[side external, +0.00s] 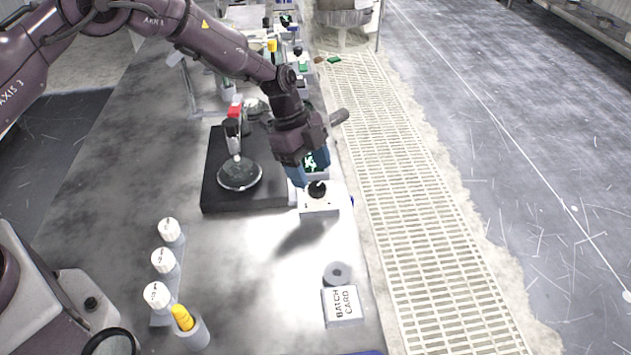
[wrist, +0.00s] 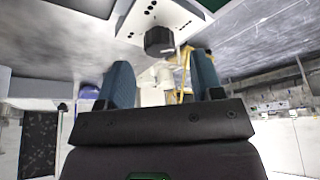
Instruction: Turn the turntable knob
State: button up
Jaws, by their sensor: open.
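The black turntable knob (side external: 316,189) sits on top of a small white control box (side external: 319,206) at the front right of the dark platen base (side external: 218,150). A round glassy disc (side external: 240,175) lies on that base. My gripper (side external: 309,172) is open, with blue fingers pointing down just above and beside the knob. In the wrist view my gripper (wrist: 161,62) has its fingers spread. The knob (wrist: 159,41) shows beyond the fingertips, between their lines, and the box (wrist: 165,14) shows behind it. Nothing is between the fingers; I cannot tell whether one touches the knob.
White-capped bottles (side external: 163,260) and a grey cup with a yellow item (side external: 183,317) stand at the front left. A batch card block (side external: 342,306) and a grey ring (side external: 337,273) lie at the front right. Bench in front of the box is clear.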

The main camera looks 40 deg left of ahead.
aim_at(317, 185)
jog(key=shift+x, duration=1.9)
jog(key=c, duration=0.9)
